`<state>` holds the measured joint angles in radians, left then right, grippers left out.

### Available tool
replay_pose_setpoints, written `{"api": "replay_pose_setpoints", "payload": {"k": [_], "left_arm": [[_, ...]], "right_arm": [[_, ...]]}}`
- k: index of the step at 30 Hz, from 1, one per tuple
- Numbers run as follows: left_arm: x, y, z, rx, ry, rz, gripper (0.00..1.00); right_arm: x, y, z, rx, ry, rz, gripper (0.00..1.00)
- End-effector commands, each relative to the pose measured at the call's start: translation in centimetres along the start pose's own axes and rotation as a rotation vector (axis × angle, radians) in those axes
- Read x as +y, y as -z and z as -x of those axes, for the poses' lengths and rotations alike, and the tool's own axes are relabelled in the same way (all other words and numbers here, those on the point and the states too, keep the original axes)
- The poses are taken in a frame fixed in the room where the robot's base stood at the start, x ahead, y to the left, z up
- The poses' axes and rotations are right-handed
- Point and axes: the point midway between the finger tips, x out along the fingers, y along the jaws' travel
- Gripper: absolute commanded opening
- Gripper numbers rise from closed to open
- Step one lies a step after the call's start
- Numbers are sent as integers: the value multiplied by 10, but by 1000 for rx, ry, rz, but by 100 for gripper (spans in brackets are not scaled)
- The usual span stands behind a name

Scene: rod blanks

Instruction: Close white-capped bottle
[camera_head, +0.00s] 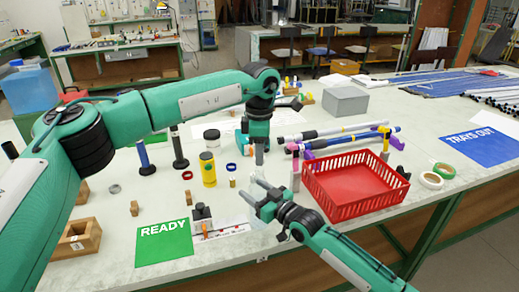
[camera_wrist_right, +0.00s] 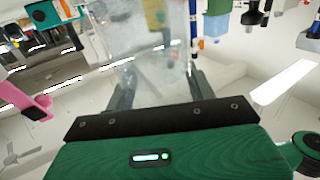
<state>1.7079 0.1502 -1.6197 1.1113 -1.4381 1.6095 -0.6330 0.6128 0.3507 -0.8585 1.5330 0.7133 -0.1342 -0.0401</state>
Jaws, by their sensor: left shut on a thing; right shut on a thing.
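My right gripper (camera_head: 258,194) reaches in from the lower right in the head view. In the right wrist view, my right gripper (camera_wrist_right: 162,92) is shut on a clear, see-through bottle (camera_wrist_right: 150,62), with one finger on each side of it. In the head view the bottle is hard to make out against the pale table. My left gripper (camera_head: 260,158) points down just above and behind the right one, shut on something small. Its fingers hide that thing, which seems to be the white cap. I cannot tell whether the cap touches the bottle's mouth.
A red basket (camera_head: 352,211) stands right of the grippers. A yellow bottle (camera_head: 209,174) and a black-lidded jar (camera_head: 212,139) stand to the left. Dark cylinders, rings and wooden blocks lie around. A green READY mat (camera_head: 163,252) is at the front and a blue mat (camera_head: 483,152) at the right.

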Motion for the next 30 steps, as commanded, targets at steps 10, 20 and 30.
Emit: {"api": "replay_pose_setpoints", "payload": {"k": [10, 20, 30], "left_arm": [[0, 0, -1, -1, -1, 0, 7], [0, 0, -9, -1, 0, 0, 7], [0, -1, -19, -2, 0, 0, 7]], "right_arm": [[0, 0, 0, -1, 0, 0, 14], [0, 0, 0, -1, 0, 0, 14], [0, 0, 0, -1, 0, 0, 14]]}}
